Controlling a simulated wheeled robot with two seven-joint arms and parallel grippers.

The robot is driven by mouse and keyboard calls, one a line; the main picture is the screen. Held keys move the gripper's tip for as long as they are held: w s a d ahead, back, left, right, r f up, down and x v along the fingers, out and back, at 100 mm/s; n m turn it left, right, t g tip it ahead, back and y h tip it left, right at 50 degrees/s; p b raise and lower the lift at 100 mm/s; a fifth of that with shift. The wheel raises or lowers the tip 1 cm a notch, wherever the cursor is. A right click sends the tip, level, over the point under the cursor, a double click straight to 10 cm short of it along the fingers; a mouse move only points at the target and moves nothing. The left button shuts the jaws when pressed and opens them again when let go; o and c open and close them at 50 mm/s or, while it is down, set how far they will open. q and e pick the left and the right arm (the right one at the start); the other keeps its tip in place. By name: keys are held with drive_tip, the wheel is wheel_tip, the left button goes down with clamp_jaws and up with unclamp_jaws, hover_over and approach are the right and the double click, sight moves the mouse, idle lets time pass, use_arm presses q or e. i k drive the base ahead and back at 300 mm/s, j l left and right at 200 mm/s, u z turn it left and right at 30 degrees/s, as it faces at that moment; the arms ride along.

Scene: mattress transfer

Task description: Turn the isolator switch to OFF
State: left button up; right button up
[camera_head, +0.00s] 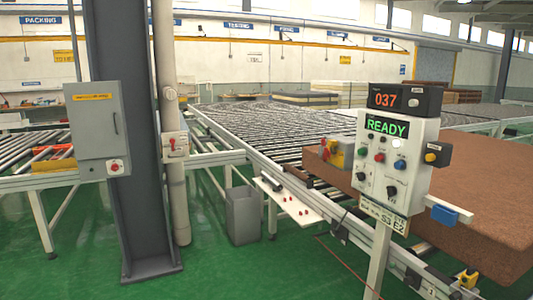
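A grey electrical cabinet (92,115) with an orange label is mounted on the dark steel column at the left. A small box with a red rotary knob (115,167) sits at its lower right corner. A second small pale box with a red handle (173,143) is fixed to the white pipe beside the column. Either red control could be the isolator switch; their labels and positions are too small to read. A white control panel (375,190) on a post at the right has a green READY display (387,126) and several knobs and buttons. Neither gripper shows.
A roller conveyor (260,130) runs through the middle, with a brown mattress block (480,190) at the right. A grey bin (243,215) stands on the green floor near the conveyor leg. A small white shelf (290,203) juts from the conveyor side. Front floor is mostly clear.

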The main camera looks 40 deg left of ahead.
sight(328, 153)
drive_tip(key=u, duration=1.05)
drive_tip(key=z, duration=0.55)
drive_tip(key=i+j+z, duration=0.15)
drive_tip(key=j+z, duration=0.2)
drive_tip(key=i+j+z, duration=0.15)
drive_tip(key=z, duration=0.25)
drive_tip(key=j+z, duration=0.35)
drive_tip(key=i+j, duration=0.05)
drive_tip(key=j, duration=0.05)
